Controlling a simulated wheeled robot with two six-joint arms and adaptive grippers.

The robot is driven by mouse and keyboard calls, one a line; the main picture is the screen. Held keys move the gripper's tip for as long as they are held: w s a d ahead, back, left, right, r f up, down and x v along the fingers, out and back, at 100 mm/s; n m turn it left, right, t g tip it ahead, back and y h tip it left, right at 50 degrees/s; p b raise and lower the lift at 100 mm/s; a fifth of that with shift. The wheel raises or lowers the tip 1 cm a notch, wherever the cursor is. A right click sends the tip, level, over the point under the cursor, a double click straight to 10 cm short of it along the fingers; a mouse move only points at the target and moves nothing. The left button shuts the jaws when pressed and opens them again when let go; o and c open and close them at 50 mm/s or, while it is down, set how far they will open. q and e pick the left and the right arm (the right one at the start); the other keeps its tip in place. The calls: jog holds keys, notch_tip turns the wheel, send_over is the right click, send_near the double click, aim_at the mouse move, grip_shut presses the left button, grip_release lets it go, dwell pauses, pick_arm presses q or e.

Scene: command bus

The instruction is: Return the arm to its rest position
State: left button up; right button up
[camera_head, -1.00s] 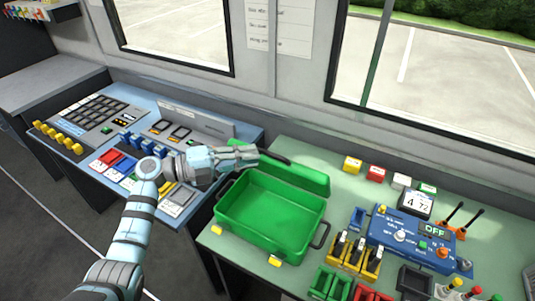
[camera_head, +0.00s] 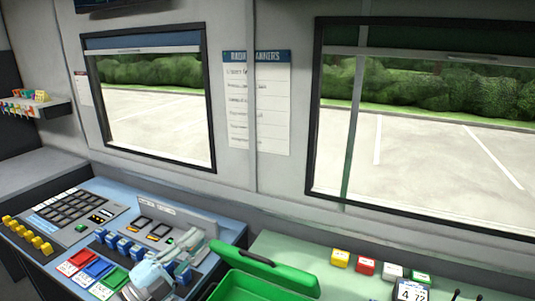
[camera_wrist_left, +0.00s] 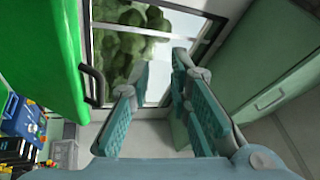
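My left gripper (camera_head: 196,243) is over the blue control console (camera_head: 225,228), beside the lid's left end. In the left wrist view its two fingers (camera_wrist_left: 158,72) stand apart with nothing between them. My left arm comes up from the bottom edge. The green case (camera_head: 238,291) is cut off at the bottom of the head view. Its raised lid (camera_head: 262,266) has a black handle. In the left wrist view a green wall with a black handle (camera_wrist_left: 96,86) lies left of the fingers. My right gripper is not in view.
Yellow, red and white blocks (camera_head: 366,266) stand in a row on the green desk (camera_head: 310,262). A small display reading 4 72 (camera_head: 409,292) is at the bottom right. Windows and a wall sheet (camera_head: 258,100) are behind. A shelf (camera_head: 35,106) hangs at left.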

pick_arm(q)
jog(key=s+a+f+n+g+y, duration=0.1)
jog(key=s+a+f+n+y, duration=0.45)
jog(key=n+y, duration=0.4)
jog(key=s+a+f+n+y, duration=0.4)
jog(key=a+f+n+y, duration=0.3)
jog(key=n+y, duration=0.3)
jog(key=s+d+f+n+g+h, duration=0.15)
jog(key=s+f+g, duration=0.25)
jog(key=s, duration=0.4)
jog(key=s+d+f+n+g+h, duration=0.1)
jog(key=s+d+f+g+h, duration=0.2)
jog(key=s, duration=0.4)
jog(key=s+d+f+n+g, duration=0.1)
jog(key=s+d+f+g, duration=0.25)
jog(key=s+f, duration=0.35)
notch_tip(320, 180, down, 18)
jog(key=s+a+g, duration=0.2)
jog(key=s+a, duration=0.1)
jog(key=s+f+g, duration=0.1)
jog(key=s+f, duration=1.2)
jog(key=s, duration=0.1)
jog(key=shift+a+f, duration=0.25)
jog(key=shift+g, duration=0.25)
